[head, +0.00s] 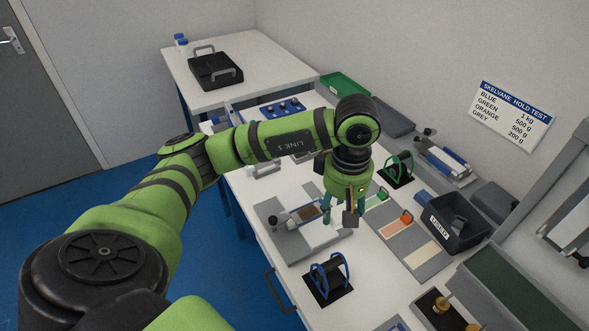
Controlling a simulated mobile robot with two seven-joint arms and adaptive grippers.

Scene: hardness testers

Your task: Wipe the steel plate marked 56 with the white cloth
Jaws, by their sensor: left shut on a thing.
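My left gripper (339,216) points down over the white bench, beside a grey bench tester (290,246). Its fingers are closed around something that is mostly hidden. A pale flat patch (328,234) right under the fingertips looks like the white cloth, lying over the right part of the tester's grey base. A small brown-topped plate (305,214) lies on the tester, left of the fingers. No number can be read on it, so I cannot tell whether it is the plate marked 56. My right gripper is out of view.
A blue-handled stand (328,277) is in front of the tester and a green-handled one (397,167) behind. A black bin labelled USED (452,223) stands at the right. A grey mat with coloured strips (428,258) lies between.

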